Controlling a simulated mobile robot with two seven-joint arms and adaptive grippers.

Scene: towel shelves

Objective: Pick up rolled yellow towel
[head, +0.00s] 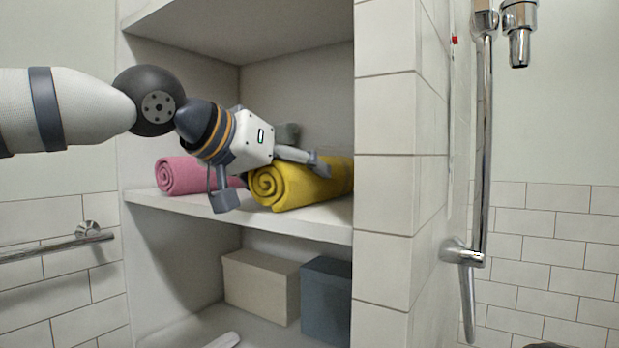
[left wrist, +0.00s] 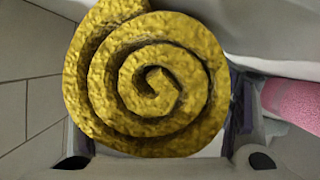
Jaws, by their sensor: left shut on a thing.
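The rolled yellow towel (head: 290,185) lies on the middle shelf, its spiral end facing out. In the left wrist view the towel (left wrist: 150,85) fills the space between my fingers. My left gripper (head: 270,184) reaches in from the left and is shut on the towel, with one finger on its left side and the other over its right side. The towel is on or very close to the shelf; I cannot tell if a gap shows beneath it. My right gripper is in neither view.
A rolled pink towel (head: 185,176) lies left of the yellow one and also shows in the left wrist view (left wrist: 292,104). The middle shelf (head: 180,205) has an upper shelf (head: 250,28) above it. Beige (head: 260,287) and blue-grey (head: 326,298) boxes sit below. A tiled wall (head: 384,170) bounds the right.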

